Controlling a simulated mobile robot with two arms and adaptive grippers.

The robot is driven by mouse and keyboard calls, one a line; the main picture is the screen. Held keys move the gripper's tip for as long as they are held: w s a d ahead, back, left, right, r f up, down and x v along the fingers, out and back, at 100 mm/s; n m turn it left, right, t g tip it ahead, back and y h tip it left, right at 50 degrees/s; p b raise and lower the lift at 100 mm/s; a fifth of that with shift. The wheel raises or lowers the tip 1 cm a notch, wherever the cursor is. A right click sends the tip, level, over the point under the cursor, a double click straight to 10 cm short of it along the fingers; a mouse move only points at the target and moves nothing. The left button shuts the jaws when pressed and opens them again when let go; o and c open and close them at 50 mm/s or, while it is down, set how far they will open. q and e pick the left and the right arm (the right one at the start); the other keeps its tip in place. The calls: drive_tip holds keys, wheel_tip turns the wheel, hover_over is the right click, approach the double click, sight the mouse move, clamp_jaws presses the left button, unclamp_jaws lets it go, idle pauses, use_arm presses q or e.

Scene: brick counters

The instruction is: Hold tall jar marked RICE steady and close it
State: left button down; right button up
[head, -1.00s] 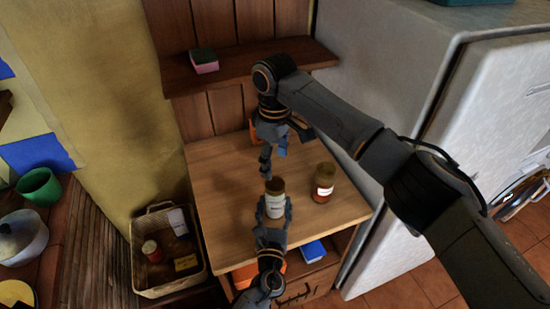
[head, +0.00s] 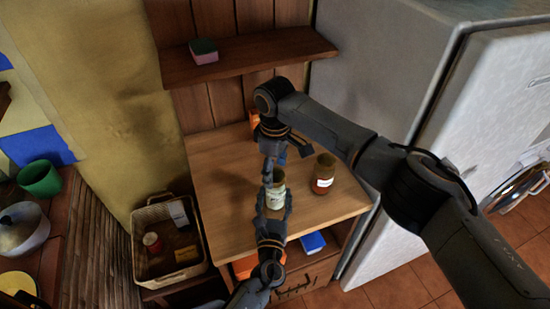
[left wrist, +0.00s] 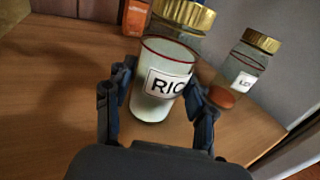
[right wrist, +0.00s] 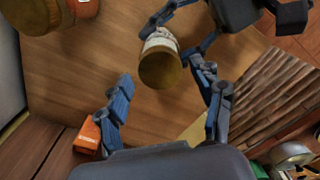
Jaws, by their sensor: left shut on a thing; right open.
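The jar marked RICE (left wrist: 163,85) is upright, with pale contents and a red ring. Its gold lid (left wrist: 184,15) sits at its top; I cannot tell whether it is tight. In the head view the jar (head: 275,199) stands near the counter's front. My left gripper (head: 273,205) is shut around its body; its fingers flank the label in the left wrist view (left wrist: 158,100). My right gripper (head: 272,168) is open beside the jar's top. In the right wrist view, the lid (right wrist: 160,69) shows between and beyond the open fingers (right wrist: 170,88), apart from them.
A second gold-lidded jar (head: 323,174) with reddish contents stands right of the RICE jar on the wooden counter (head: 222,192). An orange box (right wrist: 87,138) is at the back. A basket (head: 143,250) stands left; the fridge (head: 385,75) is right. A shelf (head: 245,64) hangs behind.

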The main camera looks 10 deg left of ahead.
drive_tip(key=shift+f, duration=0.45)
drive_tip(key=c, duration=1.2)
drive_tip(key=o, duration=1.4)
wheel_tip(320, 180, up, 12)
